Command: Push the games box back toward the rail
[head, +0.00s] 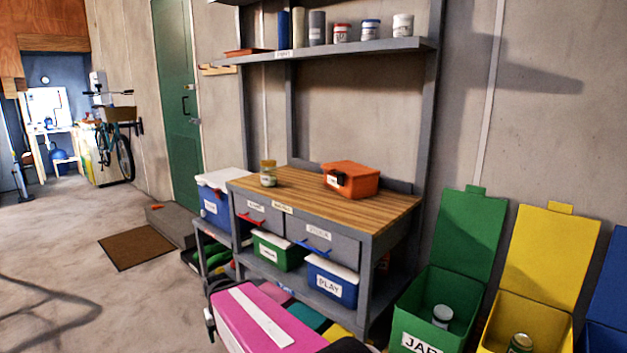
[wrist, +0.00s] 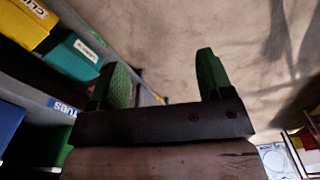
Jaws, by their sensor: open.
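No label in either view clearly reads games, so I cannot tell for sure which box is the games box. In the head view, a green box (head: 277,252) with a white lid and a small unreadable label sits on the shelf under the workbench top. A blue box (head: 330,286) marked PLAY sits to its right. In the wrist view, a teal box (wrist: 72,58) with a small label sits beside a yellow box (wrist: 24,26). My gripper (wrist: 163,78) is open, with nothing between its green-padded fingers and bare floor beyond them.
The workbench top (head: 385,212) holds a jar (head: 268,173) and an orange box (head: 352,180). Green (head: 415,310) and yellow (head: 540,305) lidded bins stand at the right. The floor (head: 120,300) at the left is mostly clear.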

